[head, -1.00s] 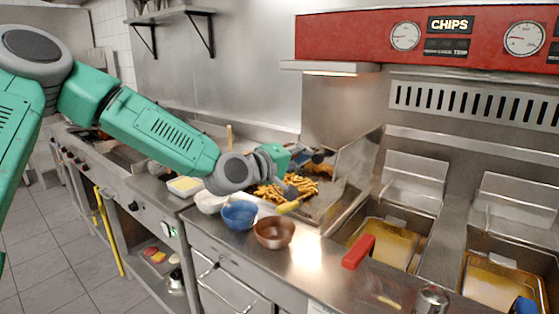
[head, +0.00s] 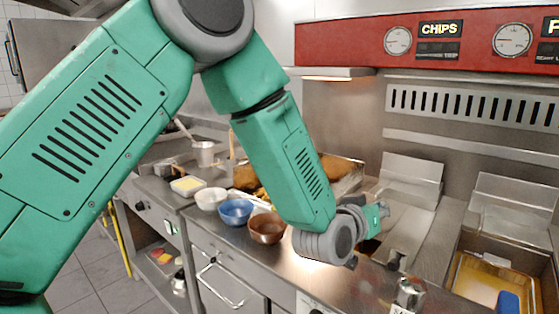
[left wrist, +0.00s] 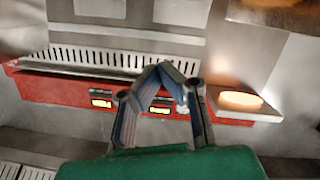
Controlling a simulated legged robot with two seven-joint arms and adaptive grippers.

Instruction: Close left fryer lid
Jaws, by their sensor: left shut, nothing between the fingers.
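The left fryer's lid (head: 408,222) shows as a pale grey panel over the left fryer, just right of my left gripper (head: 379,203). No oil shows in that fryer. My gripper and forearm hide its left part, so I cannot tell whether the lid lies fully flat or whether I touch it. In the left wrist view my left gripper (left wrist: 160,75) has its fingers meeting at the tips, empty, in front of the back wall, which appears upside down. My right gripper is in neither view.
The right fryer (head: 495,283) is open with oil showing and a blue handle (head: 508,302) at its front. A metal shaker (head: 410,292) stands on the front counter. A copper bowl (head: 267,228), a blue bowl (head: 236,212) and a white bowl (head: 211,198) stand left of my forearm.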

